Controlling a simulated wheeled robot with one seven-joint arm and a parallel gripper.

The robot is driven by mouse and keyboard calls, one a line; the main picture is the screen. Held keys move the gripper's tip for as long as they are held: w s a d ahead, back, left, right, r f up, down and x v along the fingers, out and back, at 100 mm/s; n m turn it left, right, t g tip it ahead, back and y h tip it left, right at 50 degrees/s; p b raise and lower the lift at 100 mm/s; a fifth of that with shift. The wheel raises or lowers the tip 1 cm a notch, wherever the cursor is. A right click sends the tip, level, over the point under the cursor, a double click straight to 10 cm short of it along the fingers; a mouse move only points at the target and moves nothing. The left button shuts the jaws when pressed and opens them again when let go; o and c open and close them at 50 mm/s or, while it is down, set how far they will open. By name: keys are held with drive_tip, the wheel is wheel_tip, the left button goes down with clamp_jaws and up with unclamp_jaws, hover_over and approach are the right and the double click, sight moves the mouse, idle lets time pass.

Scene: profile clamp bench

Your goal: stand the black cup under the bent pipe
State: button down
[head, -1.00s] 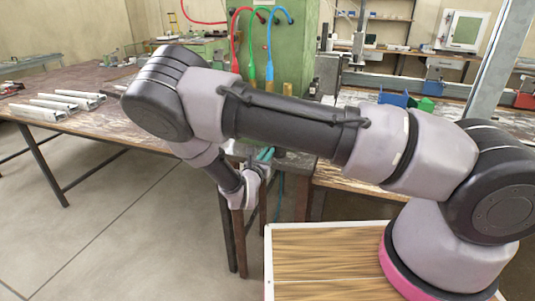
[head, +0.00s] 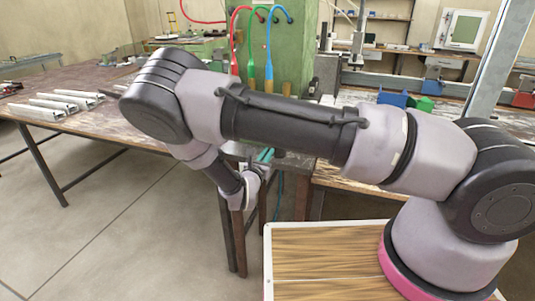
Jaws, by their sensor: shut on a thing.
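My arm reaches across the picture, and its wrist (head: 250,188) hangs low at the front edge of the worn workbench (head: 120,125). My gripper's fingers cannot be made out, as the arm covers the area around them. The black cup does not show. I cannot pick out the bent pipe; it may be behind the arm. Small teal parts (head: 265,155) show just above the wrist, and I cannot tell what they belong to.
A green machine housing (head: 295,45) with red, green and blue hoses (head: 268,45) stands behind the arm. Pale metal profiles (head: 60,103) lie on the left of the bench. Blue and green bins (head: 393,99) stand at right. Open floor (head: 110,225) lies front left.

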drive_tip(key=shift+f, duration=0.1)
drive_tip(key=c, duration=0.9)
unclamp_jaws()
drive_tip(key=shift+v, duration=5.05)
drive_tip(key=shift+d, duration=0.15)
